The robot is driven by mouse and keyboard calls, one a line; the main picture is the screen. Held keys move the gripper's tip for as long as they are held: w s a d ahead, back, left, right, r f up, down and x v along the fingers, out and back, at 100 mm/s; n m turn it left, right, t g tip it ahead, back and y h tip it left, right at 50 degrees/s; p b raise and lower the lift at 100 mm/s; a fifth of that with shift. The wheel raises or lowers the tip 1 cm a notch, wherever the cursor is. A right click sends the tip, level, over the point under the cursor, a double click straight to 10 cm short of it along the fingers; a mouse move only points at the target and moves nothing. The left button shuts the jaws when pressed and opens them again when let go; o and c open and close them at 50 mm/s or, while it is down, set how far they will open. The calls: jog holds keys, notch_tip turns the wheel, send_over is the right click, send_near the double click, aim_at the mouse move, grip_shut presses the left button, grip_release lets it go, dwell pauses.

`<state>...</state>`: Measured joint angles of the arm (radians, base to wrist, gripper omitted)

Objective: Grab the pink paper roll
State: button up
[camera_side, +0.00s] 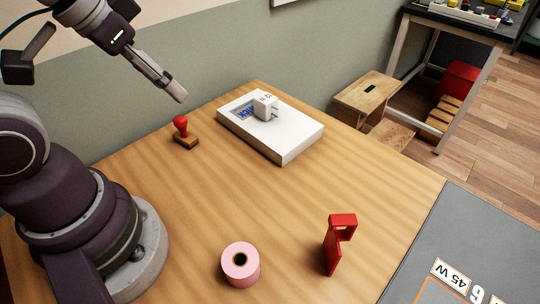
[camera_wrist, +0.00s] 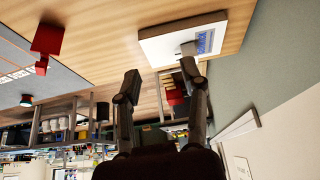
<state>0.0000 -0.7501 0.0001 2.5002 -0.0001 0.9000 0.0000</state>
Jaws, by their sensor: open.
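The pink paper roll (camera_side: 240,266) stands upright on the wooden table near the front, its dark core hole facing up. It does not show in the wrist view. My gripper (camera_side: 178,95) is high above the far left part of the table, well apart from the roll. In the wrist view my gripper (camera_wrist: 160,80) shows two spread fingers with nothing between them.
A red stand (camera_side: 338,245) is on the table right of the roll. A red-knobbed stamp (camera_side: 183,133) and a white box (camera_side: 285,140) with a white charger (camera_side: 265,106) on top are farther back. A grey mat (camera_side: 480,225) lies at right. The table's middle is clear.

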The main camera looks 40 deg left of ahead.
jog(key=o, duration=0.8)
jog(key=m+g, duration=0.6)
jog(key=m, duration=1.3)
send_over(238, 256)
jog(key=w, duration=0.1)
jog(key=f, duration=0.6)
jog(key=a+f, duration=0.1)
jog(key=f, duration=1)
jog(key=s+d+f, duration=0.1)
jog(key=f, duration=0.2)
jog(key=shift+f, duration=0.3)
